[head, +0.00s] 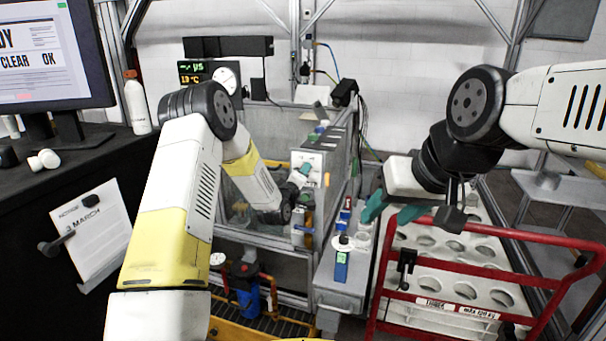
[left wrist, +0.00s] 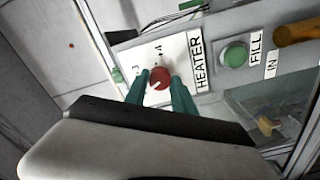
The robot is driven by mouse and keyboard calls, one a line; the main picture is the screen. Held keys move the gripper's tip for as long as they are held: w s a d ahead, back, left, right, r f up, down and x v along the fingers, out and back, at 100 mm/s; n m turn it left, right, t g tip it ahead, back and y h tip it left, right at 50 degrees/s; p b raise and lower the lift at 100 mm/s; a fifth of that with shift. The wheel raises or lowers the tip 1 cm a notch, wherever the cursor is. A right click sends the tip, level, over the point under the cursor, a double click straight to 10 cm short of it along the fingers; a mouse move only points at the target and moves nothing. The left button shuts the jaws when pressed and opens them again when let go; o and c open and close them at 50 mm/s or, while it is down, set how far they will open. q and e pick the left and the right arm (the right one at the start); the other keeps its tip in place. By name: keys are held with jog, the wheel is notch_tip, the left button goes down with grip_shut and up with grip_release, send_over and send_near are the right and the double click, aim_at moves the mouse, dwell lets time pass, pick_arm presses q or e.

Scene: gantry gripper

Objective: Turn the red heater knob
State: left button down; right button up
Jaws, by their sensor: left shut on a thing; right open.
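The red heater knob (left wrist: 159,78) sits on a white panel labelled HEATER (left wrist: 196,62) in the left wrist view, with scale marks around it. My left gripper (left wrist: 160,88) has its teal fingers on either side of the knob, shut on it. In the head view my left gripper (head: 300,178) is at the control box inside the gantry frame, and the knob is hidden there. My right gripper (head: 392,212) is open and empty, with teal fingers above the red-railed cart at the right.
A green FILL button (left wrist: 234,54) is beside the heater panel. The red cart rail (head: 500,232) runs below my right gripper. A blue bottle (head: 342,264) stands on the grey ledge in the middle. A monitor (head: 50,55) and a white bottle (head: 137,104) are at the left.

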pick_arm(q)
jog(key=m, duration=2.3)
jog(key=shift+a+f, duration=0.15)
jog(key=shift+a, duration=0.05)
dwell(0.4)
jog(key=c, duration=1.1)
grip_release()
jog(key=shift+o, duration=0.2)
